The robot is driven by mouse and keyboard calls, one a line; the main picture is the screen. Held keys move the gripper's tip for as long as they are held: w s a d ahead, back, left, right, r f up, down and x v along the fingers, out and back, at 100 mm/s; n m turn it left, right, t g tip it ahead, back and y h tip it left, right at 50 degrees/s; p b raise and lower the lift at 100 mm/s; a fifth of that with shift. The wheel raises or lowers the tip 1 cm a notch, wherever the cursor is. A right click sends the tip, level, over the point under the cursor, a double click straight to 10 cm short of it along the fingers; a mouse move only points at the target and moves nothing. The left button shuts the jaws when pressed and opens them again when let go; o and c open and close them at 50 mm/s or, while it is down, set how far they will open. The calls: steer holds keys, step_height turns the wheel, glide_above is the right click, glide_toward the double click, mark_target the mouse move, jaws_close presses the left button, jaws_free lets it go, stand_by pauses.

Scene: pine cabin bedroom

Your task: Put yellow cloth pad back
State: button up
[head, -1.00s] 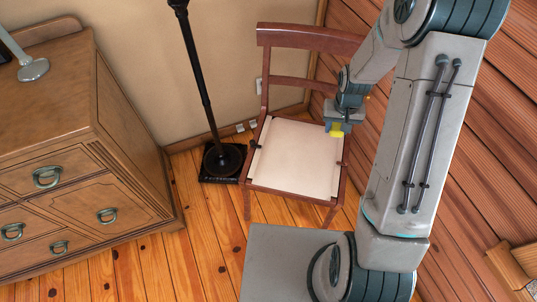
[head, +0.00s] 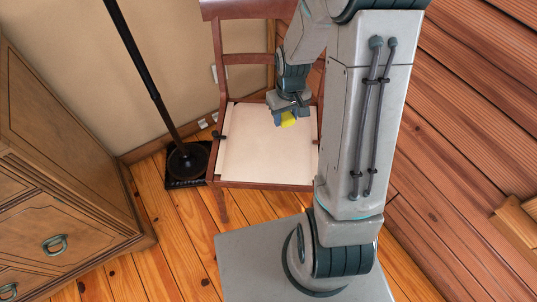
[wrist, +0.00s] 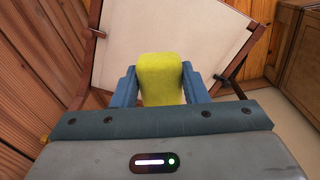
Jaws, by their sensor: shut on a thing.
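The yellow cloth pad (wrist: 160,78) is between the two blue fingers of my gripper (wrist: 160,85) in the wrist view. My gripper (head: 288,119) is shut on it and also shows in the head view, over the right part of the chair seat. The yellow pad (head: 288,120) looks small there, below the fingers. The wooden chair (head: 246,60) has a pale cream seat (head: 255,150). I cannot tell whether the pad touches the seat or hangs just above it.
A black lamp pole with a square base (head: 187,165) stands left of the chair. A wooden dresser (head: 60,200) is at the left. A plank wall (head: 460,130) is close on the right. Dark clips (head: 219,136) sit at the seat's side edges.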

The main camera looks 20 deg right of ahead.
steer(key=s+d+f+n+b, duration=0.25)
steer(key=s+f+b, duration=0.25)
steer(key=f+b, duration=0.6)
steer(key=b, duration=0.5)
glide_above(270, 149)
steer(key=shift+m, duration=0.35)
step_height(270, 149, down, 6)
steer(key=shift+r, duration=0.25)
step_height(270, 149, down, 4)
steer(key=shift+w+f+b, duration=0.1)
steer(key=shift+b, duration=0.95)
